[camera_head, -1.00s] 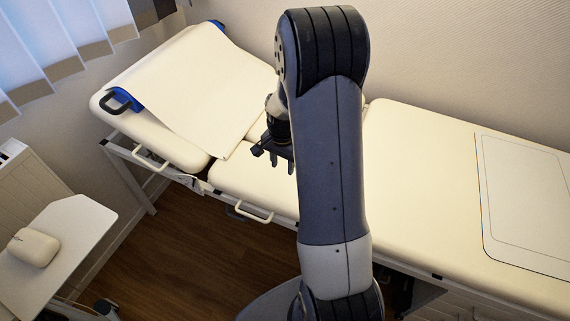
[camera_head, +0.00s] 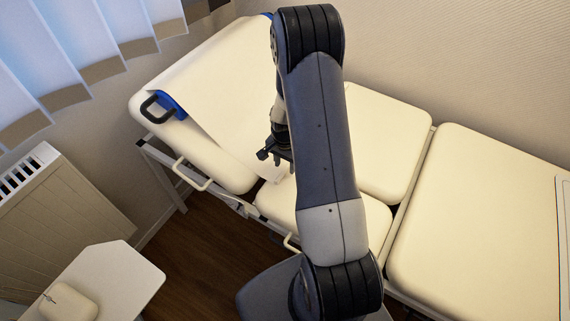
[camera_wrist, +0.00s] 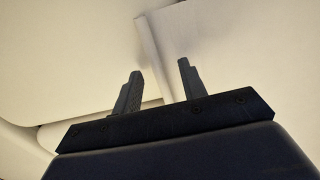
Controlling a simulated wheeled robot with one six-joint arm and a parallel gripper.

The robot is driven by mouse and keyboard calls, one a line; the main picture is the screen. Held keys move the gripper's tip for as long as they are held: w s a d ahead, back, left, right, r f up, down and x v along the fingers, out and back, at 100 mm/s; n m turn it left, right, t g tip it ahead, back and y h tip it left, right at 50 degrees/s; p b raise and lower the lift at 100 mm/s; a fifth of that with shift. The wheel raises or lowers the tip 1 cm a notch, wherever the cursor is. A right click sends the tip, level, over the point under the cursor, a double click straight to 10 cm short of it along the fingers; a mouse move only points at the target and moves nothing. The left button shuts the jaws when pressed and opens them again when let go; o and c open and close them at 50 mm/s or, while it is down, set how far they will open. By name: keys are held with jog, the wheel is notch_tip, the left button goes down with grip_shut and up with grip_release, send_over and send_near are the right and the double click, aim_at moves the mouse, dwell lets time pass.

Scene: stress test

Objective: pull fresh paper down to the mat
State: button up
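The white paper sheet (camera_head: 232,105) lies over the raised head section of the couch, coming from a roll with a blue end holder (camera_head: 172,105). Its lower end reaches the flat section beside my gripper (camera_head: 283,163). My arm hides part of the sheet. In the wrist view, the paper (camera_wrist: 235,45) has an edge running down between the two fingers of my gripper (camera_wrist: 162,67). The fingers stand apart with a clear gap; contact with the paper cannot be told. Only a thin edge of the outlined mat (camera_head: 563,240) shows at the far right.
The cream couch has a flat right section (camera_head: 480,220) that is clear. Metal side handles (camera_head: 190,175) stick out along its front. A white side table (camera_head: 115,275) with a small rounded object (camera_head: 68,303) stands lower left. A radiator (camera_head: 60,205) and blinds are at the left.

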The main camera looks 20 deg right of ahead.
jog(key=shift+f, duration=0.45)
grip_shut()
dwell(0.4)
